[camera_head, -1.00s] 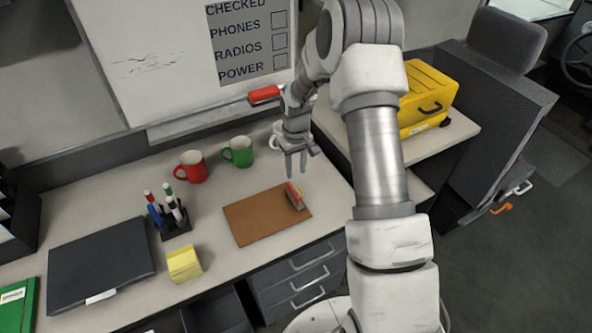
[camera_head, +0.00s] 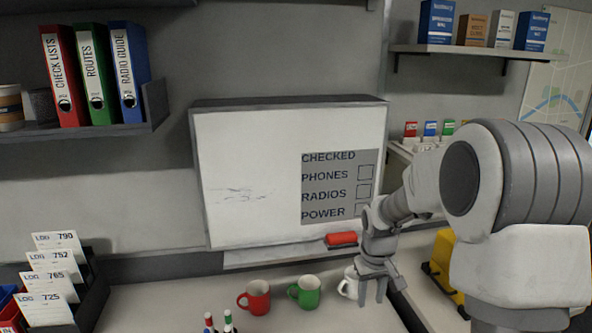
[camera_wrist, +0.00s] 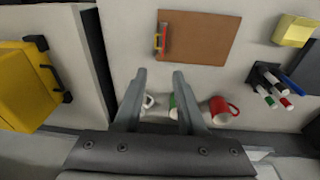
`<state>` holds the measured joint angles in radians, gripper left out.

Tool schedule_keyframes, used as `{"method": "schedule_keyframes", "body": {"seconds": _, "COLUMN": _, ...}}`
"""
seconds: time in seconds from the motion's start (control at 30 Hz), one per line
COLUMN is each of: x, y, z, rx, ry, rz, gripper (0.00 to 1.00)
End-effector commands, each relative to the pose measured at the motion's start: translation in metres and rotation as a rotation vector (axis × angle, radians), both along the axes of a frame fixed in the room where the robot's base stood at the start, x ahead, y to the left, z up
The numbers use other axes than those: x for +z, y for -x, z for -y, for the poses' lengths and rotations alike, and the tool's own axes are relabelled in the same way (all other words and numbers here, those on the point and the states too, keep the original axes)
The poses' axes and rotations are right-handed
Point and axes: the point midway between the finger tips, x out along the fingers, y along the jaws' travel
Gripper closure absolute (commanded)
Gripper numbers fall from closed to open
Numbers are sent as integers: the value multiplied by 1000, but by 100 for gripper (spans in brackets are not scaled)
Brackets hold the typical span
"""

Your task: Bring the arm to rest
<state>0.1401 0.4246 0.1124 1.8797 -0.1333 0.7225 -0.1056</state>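My gripper (camera_head: 371,300) hangs pointing down over the counter, in front of the white mug (camera_head: 349,283) in the head view. In the wrist view its two fingers (camera_wrist: 159,76) stand apart with nothing held between them. Beyond the fingertips in that view is bare counter, with the brown board (camera_wrist: 198,36) past it. My arm comes in from the right of the head view, bent at the elbow. The gripper and forearm partly hide the white mug and the lower right of the whiteboard (camera_head: 250,150).
A red mug (camera_head: 257,298) and a green mug (camera_head: 305,292) stand left of the gripper. A red eraser (camera_head: 341,239) sits on the whiteboard ledge. A yellow case (camera_wrist: 28,85) is beside the counter. A pen holder (camera_wrist: 262,76) with markers stands near the brown board.

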Motion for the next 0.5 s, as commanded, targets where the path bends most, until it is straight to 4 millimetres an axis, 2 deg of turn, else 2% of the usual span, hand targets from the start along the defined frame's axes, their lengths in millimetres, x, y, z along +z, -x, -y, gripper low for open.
{"method": "schedule_keyframes", "body": {"seconds": 0.03, "x": 19, "y": 8, "z": -1, "rx": -6, "ry": 5, "rz": 21, "gripper": 60}}
{"method": "schedule_keyframes", "body": {"seconds": 0.2, "x": 66, "y": 38, "z": -7, "rx": -27, "ry": 10, "rz": 75, "gripper": 60}}
{"method": "schedule_keyframes", "body": {"seconds": 0.5, "x": 129, "y": 103, "z": -15, "rx": -67, "ry": 3, "rz": 170, "gripper": 60}}
